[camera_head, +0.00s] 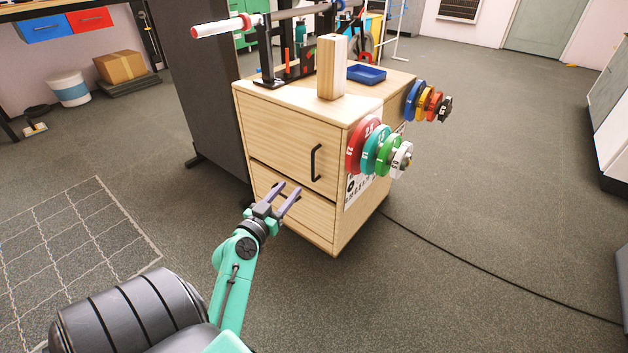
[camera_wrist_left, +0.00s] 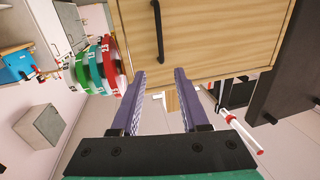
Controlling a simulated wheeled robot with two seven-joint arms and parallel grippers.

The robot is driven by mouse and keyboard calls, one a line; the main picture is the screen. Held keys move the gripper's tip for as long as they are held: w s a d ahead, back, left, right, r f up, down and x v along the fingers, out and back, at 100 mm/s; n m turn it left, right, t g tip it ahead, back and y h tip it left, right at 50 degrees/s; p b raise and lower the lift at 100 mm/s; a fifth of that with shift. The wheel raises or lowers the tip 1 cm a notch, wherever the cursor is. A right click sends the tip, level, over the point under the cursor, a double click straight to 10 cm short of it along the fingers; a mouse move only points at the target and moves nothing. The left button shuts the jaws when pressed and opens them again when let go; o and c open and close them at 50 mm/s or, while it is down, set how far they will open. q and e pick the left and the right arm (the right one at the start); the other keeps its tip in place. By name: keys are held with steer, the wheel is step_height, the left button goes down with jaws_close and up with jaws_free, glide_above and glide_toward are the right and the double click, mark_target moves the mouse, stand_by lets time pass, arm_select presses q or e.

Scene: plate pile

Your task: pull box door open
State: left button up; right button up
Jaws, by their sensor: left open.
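The wooden box (camera_head: 300,222) is a light cabinet standing on the floor. Its upper door (camera_head: 275,135) looks shut, with a thin dark gap along its lower edge. A black upright bar handle (camera_head: 316,162) sits near the door's right side; it also shows at the top of the left wrist view (camera_wrist_left: 158,32). My left gripper (camera_head: 290,187) is open and empty, in front of the box, below and left of the handle in the head view. In the left wrist view its two fingers (camera_wrist_left: 160,74) point toward the door, apart from the handle. My right gripper is out of view.
Coloured weight plates (camera_head: 373,147) stick out from the box's right side, close to the handle. A wood block (camera_head: 331,67) and a blue tray (camera_head: 367,74) stand on top. A dark panel (camera_head: 205,90) stands left of the box. The floor in front is clear.

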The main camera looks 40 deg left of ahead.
mark_target(312, 161)
arm_select(q)
steer(key=b+x, duration=0.1)
steer(key=x, duration=1.2)
steer(key=shift+w+a, duration=0.15)
steer(key=shift+w, duration=0.1)
jaws_close()
stand_by(0.5)
